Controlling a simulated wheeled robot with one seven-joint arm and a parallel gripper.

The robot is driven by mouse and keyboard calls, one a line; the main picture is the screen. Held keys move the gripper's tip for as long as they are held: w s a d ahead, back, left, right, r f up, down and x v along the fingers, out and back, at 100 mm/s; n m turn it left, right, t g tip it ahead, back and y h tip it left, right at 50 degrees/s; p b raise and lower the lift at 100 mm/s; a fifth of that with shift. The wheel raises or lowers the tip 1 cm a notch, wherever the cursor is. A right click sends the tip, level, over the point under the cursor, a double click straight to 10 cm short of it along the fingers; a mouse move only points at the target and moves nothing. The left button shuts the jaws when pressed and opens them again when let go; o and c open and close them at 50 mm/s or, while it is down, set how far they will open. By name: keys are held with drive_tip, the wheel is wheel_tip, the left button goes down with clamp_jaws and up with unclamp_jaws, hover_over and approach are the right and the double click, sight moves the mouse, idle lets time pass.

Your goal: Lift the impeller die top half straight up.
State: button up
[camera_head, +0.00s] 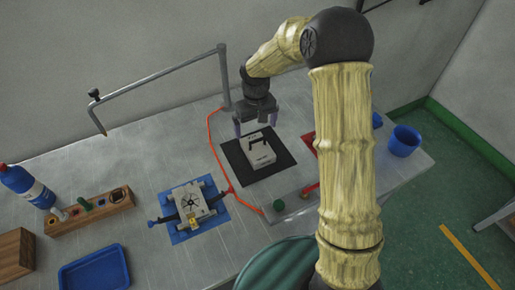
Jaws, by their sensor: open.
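A pale grey block with a dark handle on top, apparently the impeller die with its top half (259,156), sits on a black mat (284,160) in the middle of the bench. The seam between its halves is too small to make out. My gripper (254,125) points down at the back of this block, close to the handle. Its two fingers are apart, with no object seen held between them. I cannot tell whether a finger touches the handle.
A grey fixture with a dark impeller-like pattern (191,202) lies on a blue mat (180,236) to the left. An orange hose (213,145) curves between the mats from a metal post (224,80). A blue cup (403,142) stands right, beyond my arm.

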sight(257, 147)
wheel_tip(257, 147, down, 4)
drive_tip(key=shift+r, duration=0.1)
drive_tip(key=shift+s+d+f+p, duration=0.1)
drive_tip(key=shift+f+p, duration=0.35)
drive_tip(key=shift+f, duration=0.85)
drive_tip(key=shift+s+d+f+p, duration=0.1)
drive_tip(key=shift+f+p, duration=0.35)
drive_tip(key=shift+f, duration=0.85)
drive_tip(key=c, duration=1.6)
drive_tip(key=shift+r, duration=0.15)
